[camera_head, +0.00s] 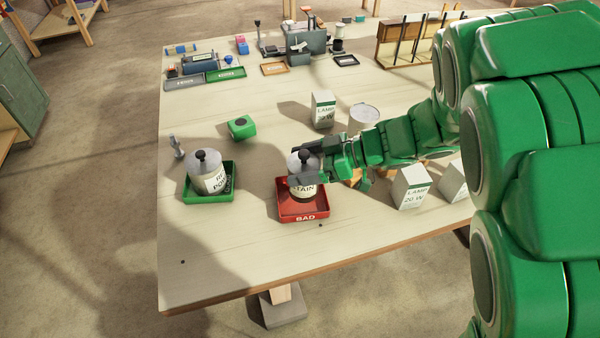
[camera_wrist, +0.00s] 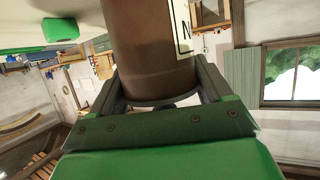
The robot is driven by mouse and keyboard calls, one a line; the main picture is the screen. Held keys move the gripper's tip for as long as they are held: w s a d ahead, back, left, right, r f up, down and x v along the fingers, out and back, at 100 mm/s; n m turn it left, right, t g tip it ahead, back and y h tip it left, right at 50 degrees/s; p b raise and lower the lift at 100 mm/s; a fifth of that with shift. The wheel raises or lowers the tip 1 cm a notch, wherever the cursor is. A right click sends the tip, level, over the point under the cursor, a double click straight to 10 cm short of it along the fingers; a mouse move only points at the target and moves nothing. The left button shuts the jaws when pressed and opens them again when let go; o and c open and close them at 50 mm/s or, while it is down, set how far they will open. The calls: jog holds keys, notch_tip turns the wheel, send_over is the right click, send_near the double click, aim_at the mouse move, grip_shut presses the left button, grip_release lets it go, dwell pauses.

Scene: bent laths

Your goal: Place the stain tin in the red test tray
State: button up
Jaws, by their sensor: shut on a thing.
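The stain tin (camera_head: 302,190) is a cylinder with a brown body, a label and a dark knob on top. It is upright at the red test tray (camera_head: 304,217), which is marked BAD. I cannot tell whether its base touches the tray floor. My gripper (camera_head: 312,165) reaches in from the right and is shut on the tin. In the wrist view the tin's brown side (camera_wrist: 150,50) stands between the two fingers of my gripper (camera_wrist: 165,90), with part of the label showing. The tin's far side is hidden.
A green tray (camera_head: 190,197) holding another labelled tin (camera_head: 209,178) stands to the left. A green block (camera_head: 242,127) lies behind. The table's front left is clear.

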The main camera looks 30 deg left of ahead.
jog(key=shift+w+a+f, duration=0.4)
jog(key=shift+f, duration=0.3)
jog(key=shift+w+a+f, duration=0.4)
jog(key=shift+f, duration=1.7)
jog(key=shift+f, duration=0.1)
jog(key=o, duration=1.5)
jog(key=shift+c, duration=0.2)
jog(key=v, duration=0.7)
jog(key=shift+d+r, duration=0.25)
